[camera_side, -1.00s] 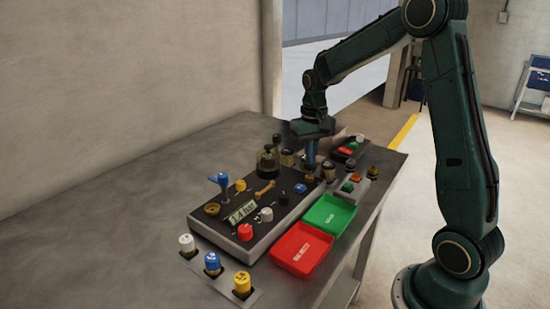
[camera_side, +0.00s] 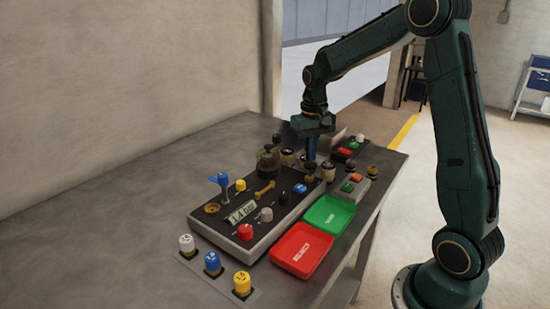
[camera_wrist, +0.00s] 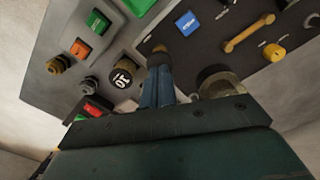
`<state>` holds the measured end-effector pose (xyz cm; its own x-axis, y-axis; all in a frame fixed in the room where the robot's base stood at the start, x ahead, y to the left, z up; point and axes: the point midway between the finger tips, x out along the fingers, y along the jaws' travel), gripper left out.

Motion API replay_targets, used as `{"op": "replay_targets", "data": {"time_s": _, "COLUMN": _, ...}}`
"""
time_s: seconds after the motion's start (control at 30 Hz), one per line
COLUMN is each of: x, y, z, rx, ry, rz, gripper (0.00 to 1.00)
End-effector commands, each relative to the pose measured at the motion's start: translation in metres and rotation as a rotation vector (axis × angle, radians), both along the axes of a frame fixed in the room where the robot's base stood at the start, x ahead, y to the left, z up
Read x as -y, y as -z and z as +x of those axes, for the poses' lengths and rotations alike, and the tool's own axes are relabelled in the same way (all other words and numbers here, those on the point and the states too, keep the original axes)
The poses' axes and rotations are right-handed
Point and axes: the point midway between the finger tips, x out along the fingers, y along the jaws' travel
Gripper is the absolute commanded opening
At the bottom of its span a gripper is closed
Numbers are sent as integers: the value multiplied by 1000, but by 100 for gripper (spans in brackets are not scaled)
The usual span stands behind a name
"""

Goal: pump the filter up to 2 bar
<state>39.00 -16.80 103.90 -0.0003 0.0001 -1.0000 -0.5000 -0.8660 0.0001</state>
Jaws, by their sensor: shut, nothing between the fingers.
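My gripper (camera_side: 310,160) is shut with nothing between its fingers. In the side view it points down at a brown plunger knob (camera_side: 309,170) at the far right end of the dark panel (camera_side: 283,214). In the wrist view the blue fingertips (camera_wrist: 158,82) are at the brown knob (camera_wrist: 158,57); I cannot tell whether they touch. The panel's display (camera_side: 241,212) appears to read 1.4 bar. A dark olive, domed vessel (camera_side: 268,162), perhaps the filter, stands at the panel's back edge. A blue square button (camera_side: 300,188) is near the knob and also shows in the wrist view (camera_wrist: 187,23).
A green tray (camera_side: 329,215) and a red tray (camera_side: 301,251) lie in front of the panel. A button box (camera_side: 352,186) stands to the right. A blue valve handle (camera_side: 221,180) rises on the left. White, blue and yellow knobs (camera_side: 242,284) line the near end. The table's left is clear.

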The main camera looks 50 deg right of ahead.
Motion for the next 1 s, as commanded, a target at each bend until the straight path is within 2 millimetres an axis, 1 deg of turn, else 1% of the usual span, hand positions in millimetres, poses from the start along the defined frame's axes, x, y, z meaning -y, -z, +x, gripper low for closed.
{"op": "replay_targets", "data": {"time_s": 1.0, "x": 0, "y": 26, "z": 0, "rx": -3, "ry": 0, "rz": 1, "gripper": 0}}
